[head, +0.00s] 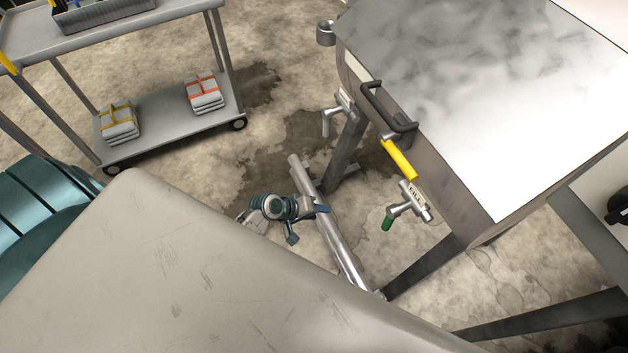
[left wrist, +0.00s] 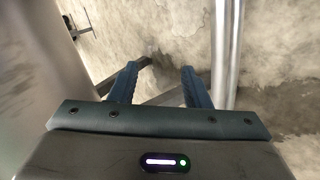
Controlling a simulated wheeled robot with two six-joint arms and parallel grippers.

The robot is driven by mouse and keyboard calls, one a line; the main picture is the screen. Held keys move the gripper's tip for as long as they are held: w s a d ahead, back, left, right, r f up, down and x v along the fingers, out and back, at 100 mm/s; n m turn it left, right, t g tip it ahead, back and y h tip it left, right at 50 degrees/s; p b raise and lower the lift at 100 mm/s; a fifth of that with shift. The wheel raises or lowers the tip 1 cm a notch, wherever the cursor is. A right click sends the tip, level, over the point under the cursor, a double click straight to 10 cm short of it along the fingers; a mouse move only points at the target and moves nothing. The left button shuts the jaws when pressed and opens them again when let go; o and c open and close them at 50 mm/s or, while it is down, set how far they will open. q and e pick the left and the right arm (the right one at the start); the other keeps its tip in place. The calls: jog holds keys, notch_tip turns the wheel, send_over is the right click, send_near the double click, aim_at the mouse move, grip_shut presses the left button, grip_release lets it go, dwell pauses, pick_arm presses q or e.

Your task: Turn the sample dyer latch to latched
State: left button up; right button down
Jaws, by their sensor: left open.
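The sample dyer (head: 480,80) is a metal box on dark legs at the upper right of the head view. A yellow lever (head: 399,159), which looks like its latch, slants down to the right on the near side, beside a dark bar handle (head: 378,104). My left gripper (head: 307,224) is open and empty, low and to the left of the yellow lever, clearly apart from it. Its two blue fingers (left wrist: 159,80) show spread in the left wrist view, with nothing between them. The lever cannot be made out in that view. My right gripper is not in view.
A green-handled tap (head: 407,204) and a metal tap (head: 338,110) stick out from the dyer's near side. A shiny pipe (head: 335,225) runs below, close to my left gripper. A cart (head: 170,115) with folded cloths stands at the upper left on stained floor.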

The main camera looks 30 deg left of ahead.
pick_arm(q)
jog(key=shift+s+a+f, duration=0.15)
jog(key=shift+s+f, duration=0.1)
jog(key=shift+f, duration=0.3)
